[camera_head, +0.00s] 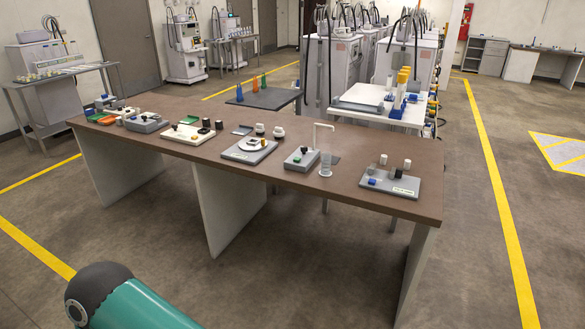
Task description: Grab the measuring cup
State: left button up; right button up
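The measuring cup appears to be the clear, pale upright cylinder (325,164) on the brown table (225,118). It stands towards the table's right half, near the front edge. It is just right of a grey device with a white arched spout (300,159), whose arch reaches over towards it. It is small in the view, so its markings and contents cannot be made out. Neither of my grippers shows. A teal link with a dark rounded end, seemingly part of my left arm, is at the lower left, well short of the table.
Right of the cylinder is a grey board with knobs (390,182). To the left are a round-topped scale (249,149), a white tray (188,133) and several small devices. Behind stands a white cart (385,110) with bottles. Open floor lies before the table.

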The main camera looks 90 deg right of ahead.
aim_at(326, 164)
jog(key=u, duration=0.9)
jog(key=i, duration=0.15)
jog(key=z, duration=2.15)
jog(key=i, duration=0.2)
jog(key=z, duration=1.8)
jog(key=i, duration=1.7)
jog(key=u, duration=0.4)
